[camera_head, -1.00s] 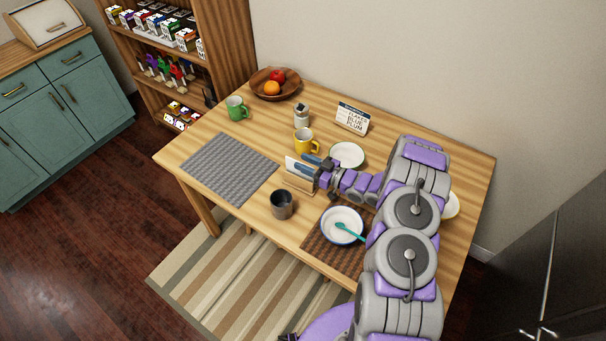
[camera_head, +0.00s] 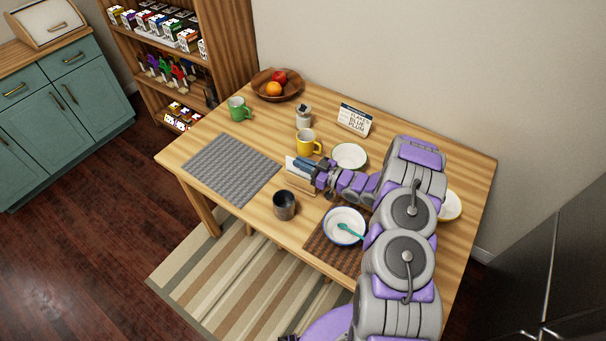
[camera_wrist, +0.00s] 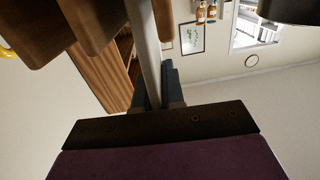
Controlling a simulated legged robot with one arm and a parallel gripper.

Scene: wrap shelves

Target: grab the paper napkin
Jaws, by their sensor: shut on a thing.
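The white paper napkin (camera_head: 290,164) stands upright in a small wooden holder (camera_head: 301,187) at the middle of the table's front half. My gripper (camera_head: 304,165) reaches in from the right at the holder, its blue fingers closed together at the napkin. In the wrist view, a pale, thin sheet of napkin (camera_wrist: 146,50) runs between the two fingers (camera_wrist: 153,92), which are shut on it. Brown wooden parts of the holder (camera_wrist: 88,25) show beside the sheet at the top left. My arm hides part of the table to the right.
A dark cup (camera_head: 284,205) stands just in front of the holder. A bowl with a teal spoon (camera_head: 345,226) is front right. A grey placemat (camera_head: 231,169) at left is bare.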

